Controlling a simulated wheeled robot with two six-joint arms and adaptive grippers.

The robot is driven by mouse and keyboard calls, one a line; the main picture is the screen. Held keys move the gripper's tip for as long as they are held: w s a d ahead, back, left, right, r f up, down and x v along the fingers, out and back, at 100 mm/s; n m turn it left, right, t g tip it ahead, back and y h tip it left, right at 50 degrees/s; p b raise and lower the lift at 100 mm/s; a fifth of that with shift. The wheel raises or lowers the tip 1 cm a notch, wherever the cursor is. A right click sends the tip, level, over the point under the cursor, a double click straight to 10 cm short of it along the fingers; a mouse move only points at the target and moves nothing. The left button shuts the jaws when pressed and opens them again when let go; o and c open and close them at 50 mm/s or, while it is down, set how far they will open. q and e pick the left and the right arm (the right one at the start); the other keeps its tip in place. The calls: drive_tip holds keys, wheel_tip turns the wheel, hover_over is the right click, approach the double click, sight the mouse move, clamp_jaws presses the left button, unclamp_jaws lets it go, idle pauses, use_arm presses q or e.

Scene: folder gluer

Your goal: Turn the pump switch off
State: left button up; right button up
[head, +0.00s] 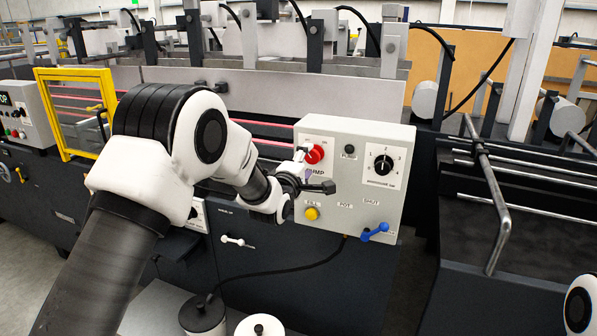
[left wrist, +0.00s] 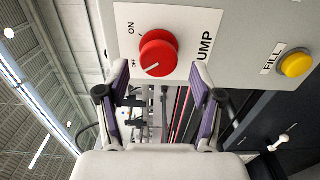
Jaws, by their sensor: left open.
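The red pump switch (head: 315,154) is a round knob on the front of the grey control box. In the left wrist view the red pump switch (left wrist: 158,53) sits on a white plate marked ON, OFF and PUMP. The white mark on its face lies on the OFF side. My left gripper (head: 318,173) is open in front of the box, close to the switch. In the left wrist view my left gripper (left wrist: 157,72) has its fingers apart, with the knob beyond and between the tips. I cannot tell whether they touch it. My right gripper is out of view.
The grey box (head: 334,135) also carries a yellow FILL button (head: 312,213), a black dial (head: 383,163) and a blue lever (head: 375,232). A small white handle (head: 237,241) is on the dark machine front below. A metal rail (head: 487,190) stands at the right.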

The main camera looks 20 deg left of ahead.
use_arm(q)
drive_tip(key=s, duration=0.8)
drive_tip(key=shift+s+a, duration=0.15)
drive_tip(key=shift+s, duration=0.15)
drive_tip(key=s+f+m+g, duration=0.1)
drive_tip(key=s+f+g, duration=0.4)
drive_tip(key=f, duration=1.1)
drive_tip(key=s+f+g, duration=0.3)
drive_tip(key=s+f, duration=0.5)
drive_tip(key=f, duration=0.7)
drive_tip(key=s+f+m+g, duration=0.35)
drive_tip(key=s+f, duration=0.55)
drive_tip(key=s, duration=0.4)
drive_tip(key=s+f+m+g, duration=0.3)
drive_tip(key=s+m+g, duration=0.3)
drive_tip(key=s+m, duration=0.7)
drive_tip(key=s, duration=0.5)
drive_tip(key=shift+a+y, duration=0.3)
drive_tip(key=shift+a, duration=0.05)
